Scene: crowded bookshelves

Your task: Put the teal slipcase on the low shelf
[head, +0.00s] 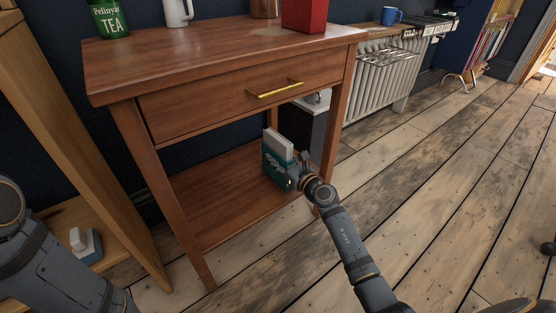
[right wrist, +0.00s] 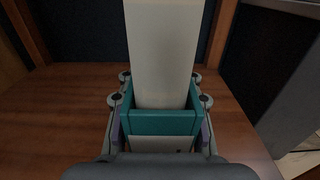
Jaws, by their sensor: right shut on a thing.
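The teal slipcase (head: 274,170) stands upright at the right end of the low shelf (head: 215,198) of a wooden console table, with a pale block-like insert (head: 278,144) rising from its open top. My right gripper (head: 288,178) is shut on the slipcase from the front right. In the right wrist view, the fingers hold the slipcase (right wrist: 160,122) from both sides, over the brown shelf (right wrist: 75,95). I cannot tell whether its base touches the shelf. My left arm shows at the left edge, but its gripper is out of view.
The table's drawer with a brass handle (head: 275,89) hangs above the shelf. The front right leg (head: 334,140) stands close to my right gripper. The left part of the shelf is bare. A green tea tin (head: 110,20) and a red box (head: 304,15) stand on top.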

